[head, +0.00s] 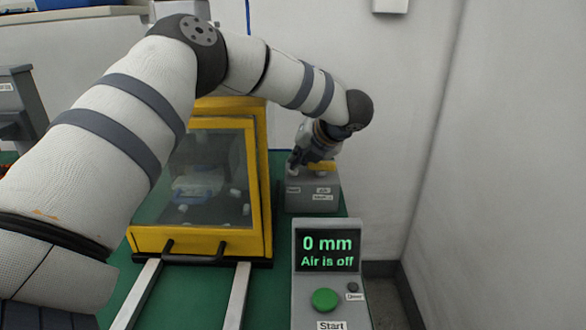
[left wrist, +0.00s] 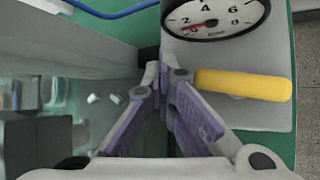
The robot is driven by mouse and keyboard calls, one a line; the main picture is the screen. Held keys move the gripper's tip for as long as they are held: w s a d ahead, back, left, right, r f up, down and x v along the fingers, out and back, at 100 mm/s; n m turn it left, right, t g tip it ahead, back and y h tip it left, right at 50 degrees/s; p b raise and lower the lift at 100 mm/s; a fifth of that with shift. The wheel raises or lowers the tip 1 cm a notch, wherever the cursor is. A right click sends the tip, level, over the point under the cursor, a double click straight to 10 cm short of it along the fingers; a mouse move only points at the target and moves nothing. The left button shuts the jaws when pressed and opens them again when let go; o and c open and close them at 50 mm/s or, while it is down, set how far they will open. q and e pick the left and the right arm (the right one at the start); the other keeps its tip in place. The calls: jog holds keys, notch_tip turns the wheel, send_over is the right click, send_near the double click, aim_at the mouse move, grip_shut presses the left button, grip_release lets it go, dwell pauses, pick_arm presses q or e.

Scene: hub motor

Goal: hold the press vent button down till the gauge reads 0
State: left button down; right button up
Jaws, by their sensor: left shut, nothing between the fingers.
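My left gripper (head: 296,163) is shut with nothing between its fingers, over the left part of a small grey box (head: 312,201) behind the control panel. In the left wrist view the fingertips (left wrist: 165,75) meet beside a yellow lever (left wrist: 243,84), near the box's left edge. The vent button is hidden under or behind the fingers; I cannot tell whether they touch it or whether it is down. The round gauge (left wrist: 215,14) is partly cut off at the top of the wrist view; its red needle points low left, near the scale's start. My right gripper is not in view.
A yellow-framed press enclosure (head: 262,190) with a clear window stands left of the box on the green table (head: 266,290). In front is a control panel (head: 305,285) with a green Start button (head: 325,300); its display reads "0 mm, Air is off". A wall is at right.

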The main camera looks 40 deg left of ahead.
aim_at(297, 170)
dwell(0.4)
pick_arm(q)
jog(key=shift+r, duration=0.95)
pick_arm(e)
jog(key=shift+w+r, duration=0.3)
pick_arm(q)
notch_tip(297, 170, up, 3)
jog(key=shift+f+p, duration=0.15)
jog(key=shift+p, duration=0.3)
jog(key=shift+r, duration=1.15)
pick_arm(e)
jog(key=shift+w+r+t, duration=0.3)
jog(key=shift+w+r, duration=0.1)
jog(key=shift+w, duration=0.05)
